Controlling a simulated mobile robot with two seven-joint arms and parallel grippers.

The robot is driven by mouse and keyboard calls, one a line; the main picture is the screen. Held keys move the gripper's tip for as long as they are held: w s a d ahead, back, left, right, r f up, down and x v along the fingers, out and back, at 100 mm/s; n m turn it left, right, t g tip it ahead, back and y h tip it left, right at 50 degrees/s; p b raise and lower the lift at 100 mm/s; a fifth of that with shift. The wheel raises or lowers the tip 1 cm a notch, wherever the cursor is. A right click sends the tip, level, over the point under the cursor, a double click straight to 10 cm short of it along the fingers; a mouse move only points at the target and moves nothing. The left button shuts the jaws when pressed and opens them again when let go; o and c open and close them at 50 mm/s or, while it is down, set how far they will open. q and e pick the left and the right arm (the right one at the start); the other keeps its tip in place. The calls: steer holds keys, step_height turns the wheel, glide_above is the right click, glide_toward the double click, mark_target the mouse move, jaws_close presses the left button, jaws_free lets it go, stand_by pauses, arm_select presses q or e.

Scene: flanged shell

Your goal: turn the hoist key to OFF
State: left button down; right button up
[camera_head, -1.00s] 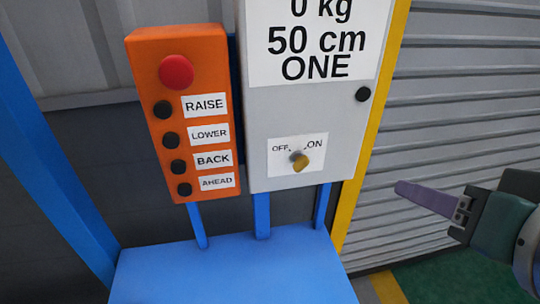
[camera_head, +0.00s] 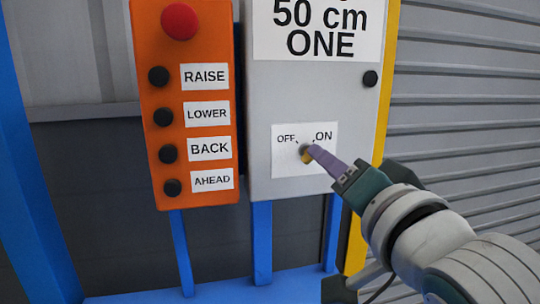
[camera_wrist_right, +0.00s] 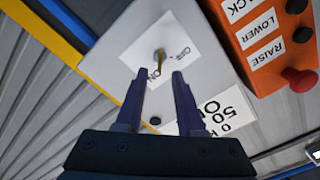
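The hoist key (camera_head: 306,156) is a small brass key in a round switch on a white label (camera_head: 288,168) marked OFF at left and ON at right. The label is on the grey control box (camera_head: 262,100). My right gripper (camera_head: 313,151) has its purple fingers at the key and partly covers it. In the right wrist view the key (camera_wrist_right: 157,66) shows ahead of and between the two fingertips of my right gripper (camera_wrist_right: 159,75). They are apart, with a gap on both sides of the key. Contact cannot be told. My left gripper is in neither view.
An orange pendant (camera_head: 190,60) with a red button (camera_head: 180,21) and several black buttons hangs left of the box. A black knob (camera_head: 370,79) sits on the box's right side. Blue posts and a blue surface (camera_head: 210,288) are below. A ribbed shutter (camera_head: 470,110) is at right.

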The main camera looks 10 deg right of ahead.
steer(key=shift+w, duration=2.25)
jaws_close()
